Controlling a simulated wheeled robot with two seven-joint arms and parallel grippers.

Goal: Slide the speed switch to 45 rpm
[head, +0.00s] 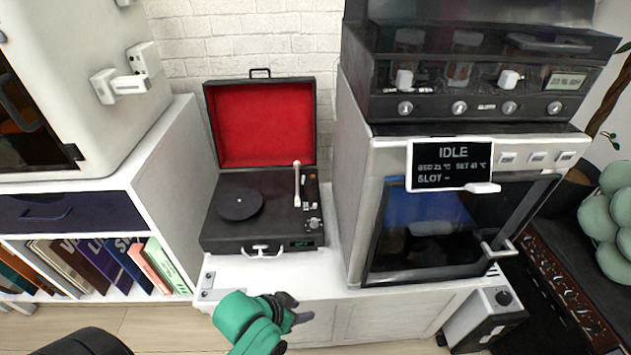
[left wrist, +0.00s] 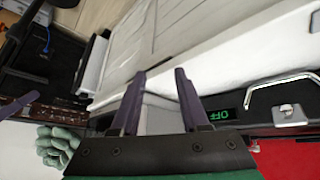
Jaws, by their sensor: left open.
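The record player (head: 225,235) is an open black suitcase with a red-lined lid, standing on a white cabinet. Its platter (head: 240,204) is bare, and a white tonearm (head: 297,185) lies along the right side. Small controls and a round knob (head: 313,224) sit right of and below the tonearm; I cannot tell which is the speed switch. A small green display (head: 302,245) on the front edge reads OFF in the left wrist view (left wrist: 221,115). My left gripper (head: 298,308) is open and empty, in front of and below the player, apart from it. My right gripper is not in view.
A grey machine (head: 375,160) with an IDLE screen (head: 449,164) stands close to the player's right. A bookshelf (head: 110,240) and a white appliance (head: 75,80) are at left. The player's front latch (head: 261,251) sticks out over a strip of bare cabinet top.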

